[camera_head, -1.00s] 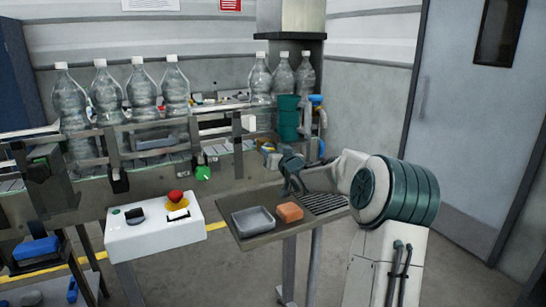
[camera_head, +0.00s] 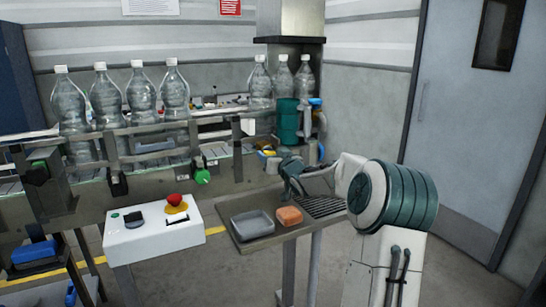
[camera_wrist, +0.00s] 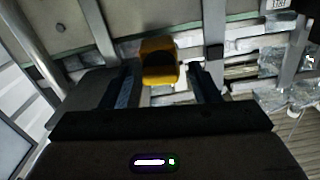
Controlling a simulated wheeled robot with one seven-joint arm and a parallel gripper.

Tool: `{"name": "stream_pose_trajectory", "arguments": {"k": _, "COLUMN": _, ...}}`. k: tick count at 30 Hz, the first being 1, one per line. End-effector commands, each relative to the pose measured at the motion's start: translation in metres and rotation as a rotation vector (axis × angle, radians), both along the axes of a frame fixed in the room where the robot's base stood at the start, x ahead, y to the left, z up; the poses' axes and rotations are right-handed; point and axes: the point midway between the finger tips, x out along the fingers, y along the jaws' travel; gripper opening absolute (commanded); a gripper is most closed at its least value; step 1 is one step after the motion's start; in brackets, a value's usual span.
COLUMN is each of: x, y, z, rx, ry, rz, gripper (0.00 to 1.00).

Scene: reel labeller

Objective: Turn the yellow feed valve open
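The yellow feed valve (camera_wrist: 159,52) shows in the wrist view as a yellow block with a dark front, ahead of my gripper. In the head view a small yellow part (camera_head: 268,152) shows by the conveyor, just beyond my gripper (camera_head: 280,163). In the wrist view my gripper (camera_wrist: 163,73) is open, with one dark finger on each side of the yellow valve. Gaps show between the valve and both fingers, so I see no grip on it. How deep the valve sits between the fingertips is hard to tell.
A teal cup (camera_head: 288,121) and grey pipework are close behind my gripper. A white control box (camera_head: 150,238) with a red button stands left. Bottles line the conveyor.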

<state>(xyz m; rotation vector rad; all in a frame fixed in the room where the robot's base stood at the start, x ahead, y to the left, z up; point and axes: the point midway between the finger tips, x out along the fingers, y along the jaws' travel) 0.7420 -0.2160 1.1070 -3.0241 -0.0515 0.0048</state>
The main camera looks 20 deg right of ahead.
Motion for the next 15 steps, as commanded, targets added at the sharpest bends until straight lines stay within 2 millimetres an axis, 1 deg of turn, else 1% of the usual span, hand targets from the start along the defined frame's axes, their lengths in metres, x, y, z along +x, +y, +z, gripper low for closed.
{"name": "stream_pose_trajectory", "arguments": {"k": 4, "x": -0.005, "y": -0.001, "z": 0.000, "rx": 0.000, "ry": 0.000, "rz": -0.001, "gripper": 0.56}}
{"name": "stream_pose_trajectory", "arguments": {"k": 8, "x": -0.021, "y": -0.001, "z": 0.000, "rx": -0.002, "ry": -0.001, "rz": -0.001, "gripper": 0.56}}
{"name": "stream_pose_trajectory", "arguments": {"k": 15, "x": -0.069, "y": -0.003, "z": 0.000, "rx": -0.003, "ry": 0.001, "rz": -0.003, "gripper": 0.56}}
